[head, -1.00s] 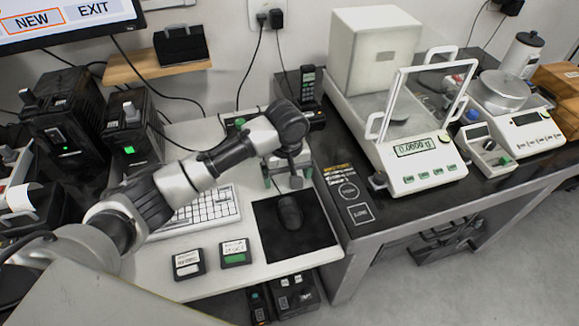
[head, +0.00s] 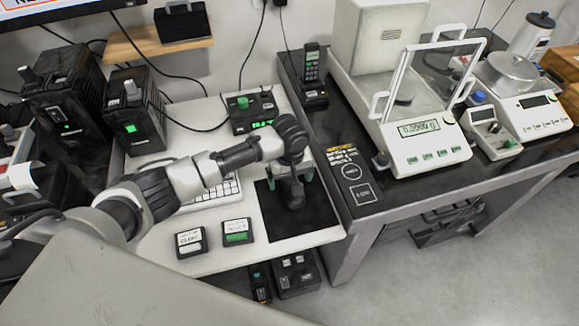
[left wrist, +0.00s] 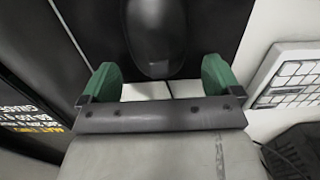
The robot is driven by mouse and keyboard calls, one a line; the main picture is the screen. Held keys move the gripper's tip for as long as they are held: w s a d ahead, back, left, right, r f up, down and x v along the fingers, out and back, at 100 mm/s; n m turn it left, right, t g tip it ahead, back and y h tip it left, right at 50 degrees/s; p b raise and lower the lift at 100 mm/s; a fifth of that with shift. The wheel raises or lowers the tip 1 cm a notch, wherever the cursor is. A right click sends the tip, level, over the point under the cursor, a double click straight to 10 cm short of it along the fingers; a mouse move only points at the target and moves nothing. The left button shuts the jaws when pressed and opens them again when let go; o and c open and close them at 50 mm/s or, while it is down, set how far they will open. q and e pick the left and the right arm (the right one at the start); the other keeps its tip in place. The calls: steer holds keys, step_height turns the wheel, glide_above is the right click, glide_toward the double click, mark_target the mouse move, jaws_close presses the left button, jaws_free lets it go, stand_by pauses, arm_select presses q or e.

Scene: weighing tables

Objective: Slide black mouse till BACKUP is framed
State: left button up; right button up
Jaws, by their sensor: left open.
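The black mouse (head: 294,198) lies on the black mouse mat (head: 312,222), partly hidden under my gripper in the head view. My left gripper (head: 290,177) is over the far end of the mouse. In the left wrist view, the mouse (left wrist: 155,35) is centred just beyond the gap between the green fingertips of my left gripper (left wrist: 160,78). The fingers are spread and hold nothing. The monitor (head: 60,12) is cut off at the top left; only part of an orange-framed word shows, and BACKUP cannot be seen. My right gripper is out of view.
A white keyboard (head: 212,192) lies left of the mat, partly under my arm. Two small labelled boxes (head: 190,242) (head: 237,232) sit near the table's front edge. The dark balance table (head: 395,190) adjoins on the right, with an analytical balance (head: 430,150).

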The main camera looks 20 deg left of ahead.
arm_select(q)
steer(key=shift+f, duration=0.6)
steer(key=c, duration=1)
steer(key=shift+c, duration=0.2)
steer(key=shift+a, duration=0.15)
